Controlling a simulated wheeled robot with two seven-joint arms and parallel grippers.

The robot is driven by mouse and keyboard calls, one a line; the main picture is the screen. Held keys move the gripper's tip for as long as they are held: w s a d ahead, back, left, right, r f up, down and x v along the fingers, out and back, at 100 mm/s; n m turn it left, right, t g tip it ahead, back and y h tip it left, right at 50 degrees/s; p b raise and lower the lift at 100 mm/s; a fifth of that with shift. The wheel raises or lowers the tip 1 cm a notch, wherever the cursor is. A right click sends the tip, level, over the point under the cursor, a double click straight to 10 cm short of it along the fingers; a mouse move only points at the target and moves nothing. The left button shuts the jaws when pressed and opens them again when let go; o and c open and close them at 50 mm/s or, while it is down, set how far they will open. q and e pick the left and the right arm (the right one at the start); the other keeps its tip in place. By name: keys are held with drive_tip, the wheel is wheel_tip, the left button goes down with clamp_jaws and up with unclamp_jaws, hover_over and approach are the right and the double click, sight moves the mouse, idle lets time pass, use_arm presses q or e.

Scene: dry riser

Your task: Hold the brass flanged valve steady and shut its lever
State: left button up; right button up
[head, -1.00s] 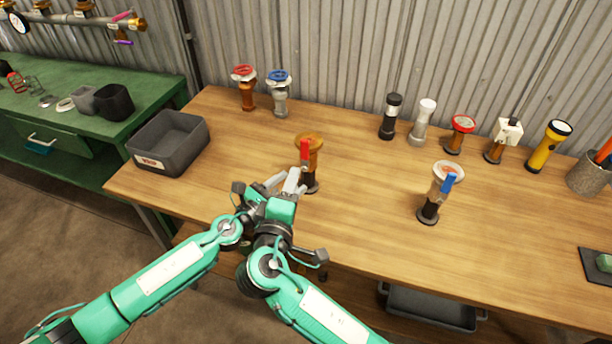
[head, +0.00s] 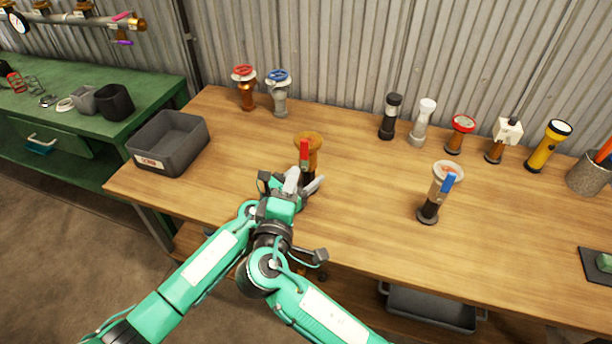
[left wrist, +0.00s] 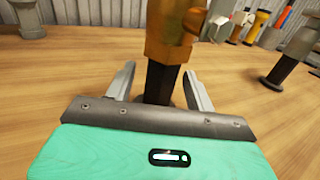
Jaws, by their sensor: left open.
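The brass flanged valve (head: 314,142) stands upright on the table near the front edge, with a red lever (head: 304,152) lying along its body. My left gripper (head: 305,186) is open, low at the valve, with a finger on either side. In the left wrist view the valve's brass body (left wrist: 172,35) and dark lower part (left wrist: 160,80) stand between the spread fingers (left wrist: 160,85), with gaps showing. The lever is not clear there. My right arm's end is near the table's front edge. Its fingers cannot be made out.
A second flanged valve with a blue lever (head: 449,184) stands to the right. Two handwheel valves (head: 247,96) (head: 280,98) stand behind left, a grey bin (head: 185,155) at left. Torches (head: 551,143) and other fittings line the back. The table between the valves is clear.

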use_arm(q)
drive_tip(key=shift+c, duration=0.4)
clamp_jaws()
use_arm(e)
drive_tip(key=shift+o, duration=0.4)
